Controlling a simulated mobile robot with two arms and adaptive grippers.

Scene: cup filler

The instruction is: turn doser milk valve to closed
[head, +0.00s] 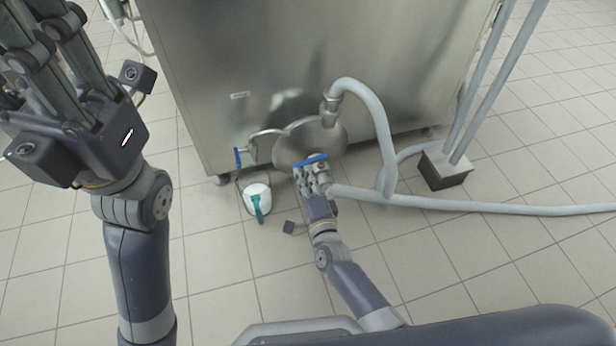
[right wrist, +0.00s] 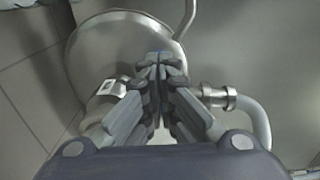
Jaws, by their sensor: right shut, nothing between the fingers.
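A valve with a blue handle (head: 311,161) sits low in front of the steel machine, by a round steel part (head: 290,148). The handle lies roughly crosswise in the head view. My right gripper (head: 305,175) is at this valve, just below the handle; I cannot tell whether it touches it. In the right wrist view the gripper (right wrist: 158,68) is shut and empty, with its fingers in front of the round steel part (right wrist: 120,50).
A second blue handle (head: 238,158) is on a pipe at the left of the steel machine (head: 230,50). A white jug with a teal handle (head: 257,198) stands on the floor. A grey hose (head: 450,204) runs right past a dark block (head: 445,170).

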